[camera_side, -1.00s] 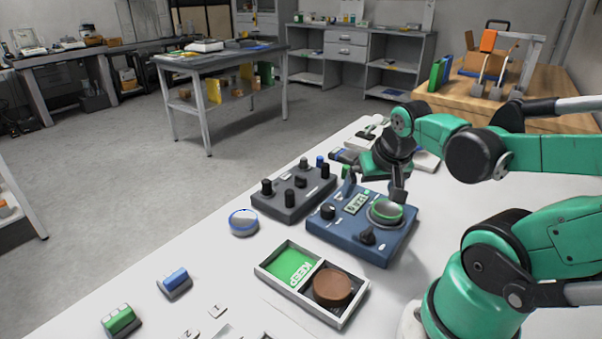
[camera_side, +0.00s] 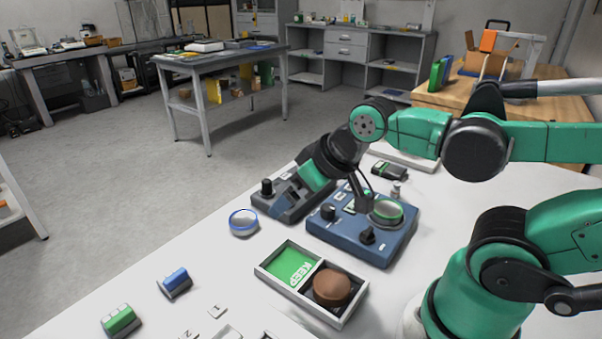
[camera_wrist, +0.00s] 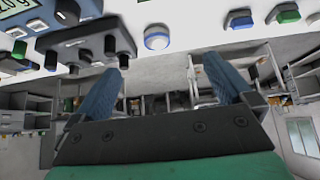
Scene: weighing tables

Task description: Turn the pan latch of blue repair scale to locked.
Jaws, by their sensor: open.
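The blue repair scale (camera_side: 345,238) sits on the white table, with a round green-rimmed pan (camera_side: 388,210) at its right. A black knob (camera_side: 367,236) stands in front of the pan and looks like the pan latch; its markings are too small to read. Another dark knob (camera_side: 328,211) is at the scale's left. My gripper (camera_side: 335,192) is above the scale's back left and the grey control box, tilted, partly hiding the display. In the wrist view my gripper (camera_wrist: 162,65) is open, with nothing between its fingers. The scale's corner (camera_wrist: 12,38) shows there at upper left.
The grey knob box (camera_side: 292,208) stands close left of the scale. A blue-rimmed disc (camera_side: 243,222) lies left. A divided tray (camera_side: 345,313) holding a brown round piece (camera_side: 332,286) is in front. A black device (camera_side: 389,171) lies behind.

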